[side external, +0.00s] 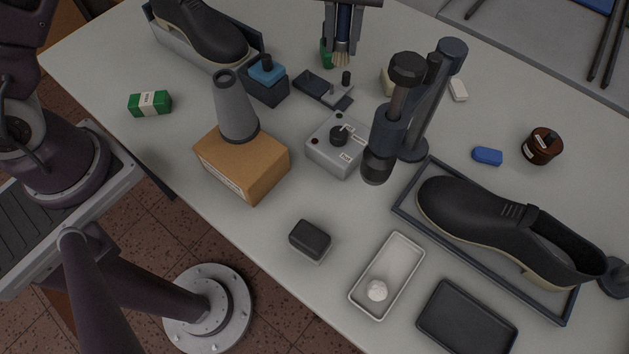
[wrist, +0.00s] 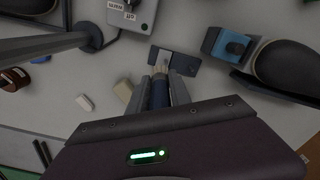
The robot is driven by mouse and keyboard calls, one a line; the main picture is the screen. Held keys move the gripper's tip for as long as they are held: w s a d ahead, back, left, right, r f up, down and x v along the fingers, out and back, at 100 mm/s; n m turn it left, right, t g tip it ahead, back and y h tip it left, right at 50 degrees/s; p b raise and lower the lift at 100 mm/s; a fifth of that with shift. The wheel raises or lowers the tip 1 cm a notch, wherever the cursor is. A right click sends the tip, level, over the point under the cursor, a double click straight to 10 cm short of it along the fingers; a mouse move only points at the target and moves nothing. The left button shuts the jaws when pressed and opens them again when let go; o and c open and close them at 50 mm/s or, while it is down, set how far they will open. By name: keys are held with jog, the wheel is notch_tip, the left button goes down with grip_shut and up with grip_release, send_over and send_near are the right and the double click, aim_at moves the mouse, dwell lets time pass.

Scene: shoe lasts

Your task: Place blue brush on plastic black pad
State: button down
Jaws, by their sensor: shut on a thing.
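My gripper (side external: 342,42) is at the top of the side view, shut on the blue brush (side external: 343,20). The brush points down with its pale bristles below the fingers. In the wrist view, the brush (wrist: 159,94) sits between the fingers of my gripper (wrist: 165,88). A flat dark pad (side external: 311,82) with small parts on it lies on the table near the bristles; it also shows in the wrist view (wrist: 184,66). A shallow black tray-like pad (side external: 467,322) lies empty at the lower right of the side view. I cannot tell which is the task's pad.
A dark stand with a post (side external: 425,105) rises right of the grey switch box (side external: 335,150). A white tray (side external: 400,262) and a framed black shoe (side external: 500,220) flank the black tray.

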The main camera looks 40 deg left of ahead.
jog(key=s+a+r+m, duration=0.1)
jog(key=s+a+m, duration=0.15)
jog(key=a, duration=0.65)
notch_tip(320, 180, up, 3)
jog(key=n, duration=0.4)
send_over(310, 237)
notch_tip(310, 237, down, 10)
jog(key=shift+r, duration=0.1)
jog(key=c, duration=1.2)
grip_release()
